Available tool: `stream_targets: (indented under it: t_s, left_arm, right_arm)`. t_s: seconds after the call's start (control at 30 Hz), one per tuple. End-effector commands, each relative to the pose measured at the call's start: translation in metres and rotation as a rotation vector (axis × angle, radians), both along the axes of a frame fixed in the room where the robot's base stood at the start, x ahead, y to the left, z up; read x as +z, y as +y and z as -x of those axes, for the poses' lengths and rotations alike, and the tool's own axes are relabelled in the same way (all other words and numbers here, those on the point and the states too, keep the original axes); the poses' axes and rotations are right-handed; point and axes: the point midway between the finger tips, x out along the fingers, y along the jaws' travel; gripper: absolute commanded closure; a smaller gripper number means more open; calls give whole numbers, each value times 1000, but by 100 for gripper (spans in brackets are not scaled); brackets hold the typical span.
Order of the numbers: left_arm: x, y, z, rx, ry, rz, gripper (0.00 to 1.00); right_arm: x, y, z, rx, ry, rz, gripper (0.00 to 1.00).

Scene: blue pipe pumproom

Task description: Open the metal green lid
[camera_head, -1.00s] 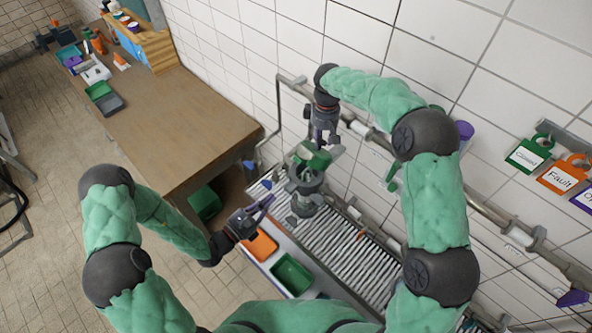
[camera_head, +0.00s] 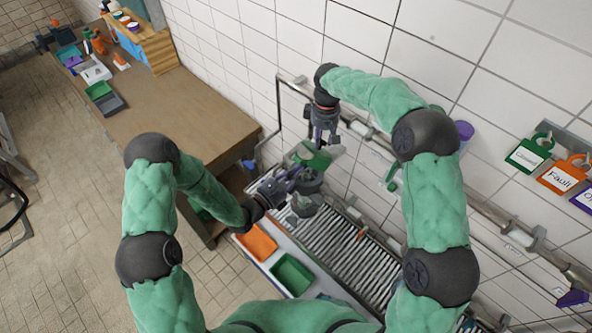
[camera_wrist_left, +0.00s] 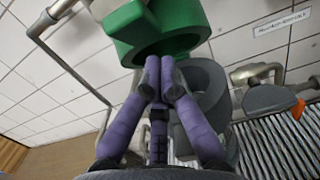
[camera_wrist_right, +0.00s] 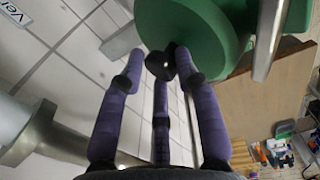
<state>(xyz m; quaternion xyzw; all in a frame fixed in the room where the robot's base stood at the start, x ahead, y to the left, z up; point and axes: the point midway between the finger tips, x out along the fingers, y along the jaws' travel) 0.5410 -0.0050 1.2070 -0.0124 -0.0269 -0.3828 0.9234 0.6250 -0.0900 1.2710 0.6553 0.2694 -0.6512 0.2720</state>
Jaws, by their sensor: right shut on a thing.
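The green lid (camera_head: 313,157) is at the top of the grey metal vessel (camera_head: 309,181) by the wall. In the left wrist view the lid (camera_wrist_left: 165,30) is tilted, with its round underside showing above a grey ring (camera_wrist_left: 208,95). My right gripper (camera_head: 321,140) is above the lid. In the right wrist view my right gripper (camera_wrist_right: 160,65) has its fingers around a dark ball-shaped knob (camera_wrist_right: 161,65) against the green lid (camera_wrist_right: 195,35). My left gripper (camera_head: 294,178) is beside the vessel, just below the lid. Its fingertips (camera_wrist_left: 159,72) are together and look empty; contact is unclear.
An orange tray (camera_head: 257,242) and a green tray (camera_head: 292,274) lie beside the ribbed rack (camera_head: 345,250). A wooden workbench (camera_head: 190,120) stands at left. A wall pipe (camera_head: 440,185) runs behind the vessel. Hanging tags (camera_head: 529,154) are at right.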

Motion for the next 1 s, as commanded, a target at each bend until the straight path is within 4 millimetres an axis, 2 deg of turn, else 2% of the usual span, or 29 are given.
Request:
stream_targets:
  t_s: [0.03, 0.4, 0.67, 0.93, 0.97, 1.0]
  left_arm:
    - [1, -1, -1, -1, 0, 0, 100]
    - [2, -1, -1, 1, 0, 0, 100]
    - [14, -7, -8, -1, -4, 1, 100]
    - [16, -8, -9, -1, -8, 1, 100]
    - [17, -8, -9, -1, -8, 1, 100]
    - [17, -8, -9, -1, -8, 1, 100]
  right_arm:
    - [-11, -4, 7, 2, 28, 11, 100]
    - [-11, -4, 7, 2, 28, 11, 100]
    - [-11, -4, 7, 2, 28, 11, 100]
    - [-10, -3, 7, 2, 29, 11, 100]
    - [-10, -3, 7, 2, 28, 10, 59]
    - [-10, -3, 7, 2, 28, 10, 47]
